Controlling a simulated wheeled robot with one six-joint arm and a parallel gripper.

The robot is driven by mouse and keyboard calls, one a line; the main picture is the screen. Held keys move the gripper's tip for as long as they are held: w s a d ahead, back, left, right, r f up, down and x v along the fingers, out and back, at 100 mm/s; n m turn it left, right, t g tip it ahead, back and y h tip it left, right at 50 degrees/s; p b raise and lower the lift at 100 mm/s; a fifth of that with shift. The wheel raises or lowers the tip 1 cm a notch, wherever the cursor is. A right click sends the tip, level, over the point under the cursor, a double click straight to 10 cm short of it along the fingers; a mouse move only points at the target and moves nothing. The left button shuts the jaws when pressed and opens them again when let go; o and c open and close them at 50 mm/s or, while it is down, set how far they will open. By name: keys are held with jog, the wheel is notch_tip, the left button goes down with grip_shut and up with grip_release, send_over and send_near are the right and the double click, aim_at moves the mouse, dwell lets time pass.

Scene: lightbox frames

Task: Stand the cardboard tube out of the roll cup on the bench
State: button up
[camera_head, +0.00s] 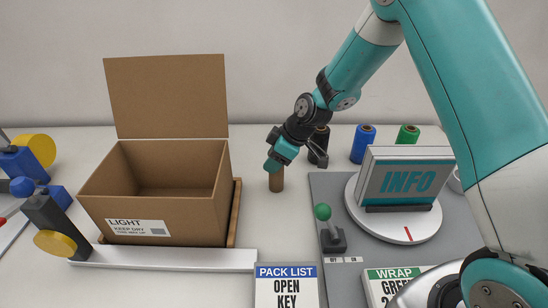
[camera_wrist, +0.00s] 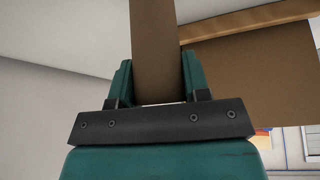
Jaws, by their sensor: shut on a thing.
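The cardboard tube (camera_head: 276,181) is a short brown cylinder, upright on or just above the bench, right of the carton. I cannot tell whether its lower end touches. My gripper (camera_head: 273,164) is shut on its upper part. In the wrist view the tube (camera_wrist: 154,45) stands between the teal fingers of my gripper (camera_wrist: 156,85). A pale round cup rim (camera_head: 455,180) shows partly behind the INFO sign; I cannot tell if it is the roll cup. The white bench (camera_head: 270,228) is bare around the tube.
An open carton (camera_head: 160,215) stands left of the tube. Right are a grey mat (camera_head: 330,190), a green-knobbed lever (camera_head: 328,230) and an INFO sign (camera_head: 408,178) on a round turntable. Black (camera_head: 318,145), blue (camera_head: 363,144) and green (camera_head: 407,136) rolls stand behind.

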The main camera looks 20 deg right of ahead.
jog(key=shift+f, duration=0.15)
jog(key=o, duration=0.9)
jog(key=b+v, duration=0.2)
jog(key=v, duration=1)
jog(key=s+a+r+m+g, duration=0.1)
jog(key=s+a+r, duration=0.1)
jog(key=s, duration=0.7)
jog(key=s+a+r+m+g, duration=0.1)
jog(key=s+a+r+m, duration=0.1)
jog(key=s, duration=0.8)
jog(key=s+a+r+m+g+h, duration=0.1)
jog(key=s+a+r, duration=0.3)
jog(key=s, duration=0.5)
jog(key=shift+s+a+r+m, duration=0.15)
jog(key=shift+a+r+m, duration=0.15)
jog(key=shift+m, duration=0.3)
